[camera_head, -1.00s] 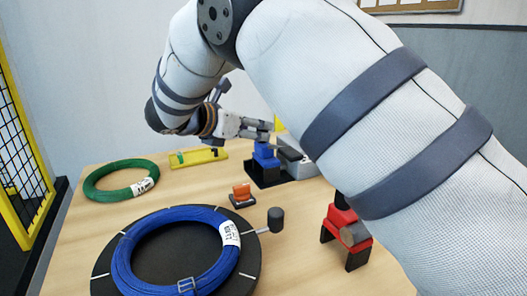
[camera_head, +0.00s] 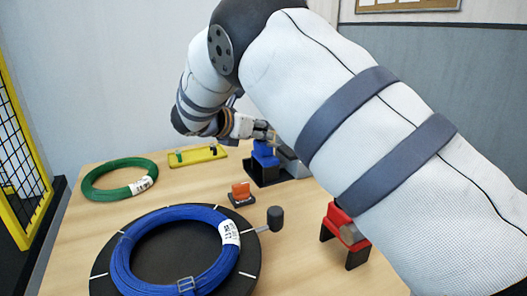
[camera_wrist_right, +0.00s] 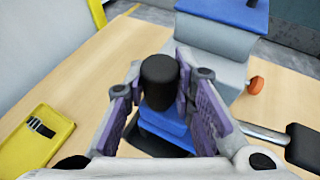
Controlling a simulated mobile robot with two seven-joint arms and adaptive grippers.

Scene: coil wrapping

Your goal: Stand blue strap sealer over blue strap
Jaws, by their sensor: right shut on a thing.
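The blue strap sealer (camera_head: 264,153) stands upright in a black holder (camera_head: 266,174) at the back of the table. My right gripper (camera_head: 267,130) is at its top. In the right wrist view the purple-padded fingers (camera_wrist_right: 158,88) are shut on the sealer's black knob (camera_wrist_right: 160,72), with its blue body (camera_wrist_right: 165,128) below. The blue coil (camera_head: 122,262) lies flat on a black round turntable (camera_head: 250,262) at the front. A small metal buckle (camera_head: 186,285) sits on the coil's near side; the strap itself is hard to make out. My left gripper is out of view.
A green coil (camera_head: 98,187) lies at the back left, near a yellow tray (camera_head: 204,155). A small orange item (camera_head: 241,192) and the turntable's black knob (camera_head: 275,218) are between coil and sealer. A red sealer (camera_head: 338,216) stands at right, partly behind my arm. A grey unit (camera_head: 291,163) adjoins the holder.

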